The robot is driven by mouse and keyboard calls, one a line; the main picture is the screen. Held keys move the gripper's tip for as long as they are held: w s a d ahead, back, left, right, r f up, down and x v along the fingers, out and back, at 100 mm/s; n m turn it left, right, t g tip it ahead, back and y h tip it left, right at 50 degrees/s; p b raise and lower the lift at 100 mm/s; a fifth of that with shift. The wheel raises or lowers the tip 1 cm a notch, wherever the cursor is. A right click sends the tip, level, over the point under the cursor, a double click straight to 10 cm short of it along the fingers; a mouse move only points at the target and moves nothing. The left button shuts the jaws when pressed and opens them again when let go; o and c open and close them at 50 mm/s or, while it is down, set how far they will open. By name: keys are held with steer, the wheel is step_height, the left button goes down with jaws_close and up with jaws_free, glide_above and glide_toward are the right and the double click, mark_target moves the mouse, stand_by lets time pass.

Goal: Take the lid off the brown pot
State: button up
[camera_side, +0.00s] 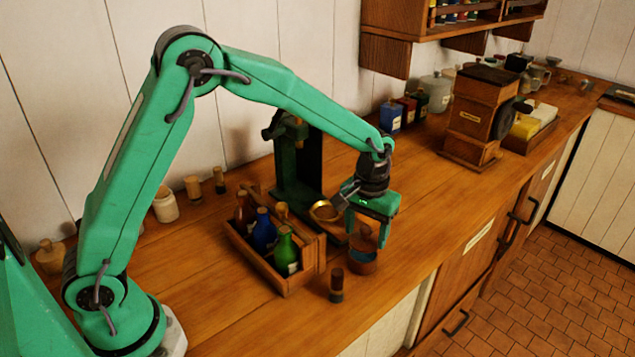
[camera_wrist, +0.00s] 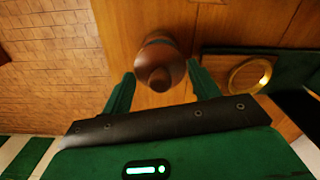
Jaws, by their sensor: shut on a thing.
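The brown pot (camera_side: 362,267) stands on the wooden counter near its front edge, with a bluish band around it. Its brown lid (camera_side: 363,243) has a round knob, which faces the camera in the wrist view (camera_wrist: 158,77). My gripper (camera_side: 367,236) points down over the pot, with one green finger on each side of the lid. In the wrist view my gripper (camera_wrist: 160,82) is shut on the lid. The lid is right above the pot; I cannot tell whether a gap parts them. The lid hides most of the pot in the wrist view.
A wooden crate (camera_side: 284,284) of coloured bottles stands left of the pot. A small dark corked jar (camera_side: 337,285) stands close in front. A green stand with a brass pan (camera_side: 324,210) is just behind. A coffee grinder (camera_side: 478,117) is farther right. Counter between pot and grinder is clear.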

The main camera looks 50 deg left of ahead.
steer(key=s+d+r, duration=0.7)
steer(key=s+d, duration=0.1)
steer(key=shift+d+r, duration=0.2)
steer(key=shift+r, duration=0.2)
stand_by(0.4)
glide_above(390, 248)
step_height(390, 248, down, 11)
steer(key=shift+w, duration=0.1)
stand_by(0.8)
steer(key=shift+f, duration=0.1)
steer(key=shift+f, duration=1.9)
steer(key=shift+f, duration=0.15)
